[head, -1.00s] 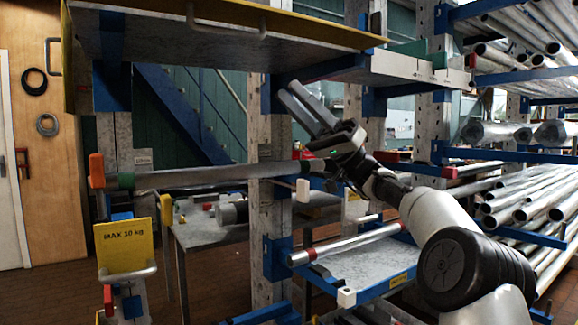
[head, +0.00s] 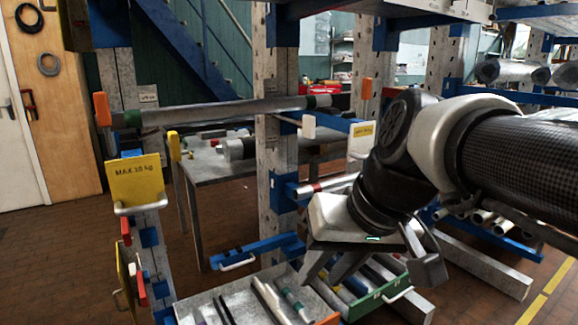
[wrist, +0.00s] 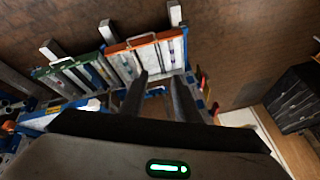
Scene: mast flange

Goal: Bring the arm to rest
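My gripper (head: 325,274) points downward at the lower middle of the head view, in front of the rack. Its two dark fingers stand apart with a gap and nothing shows between them. In the wrist view my gripper (wrist: 159,88) is likewise open and empty, above drawers of rods with bare floor beyond. My arm comes in from the right and bends down at the wrist.
A grey tube (head: 225,110) lies across rack arms between orange stops. Below my gripper are an open drawer of rods (head: 215,297) and a green-fronted drawer (head: 380,294). A yellow sign (head: 135,180) stands left. Brown floor (head: 60,265) is clear at lower left.

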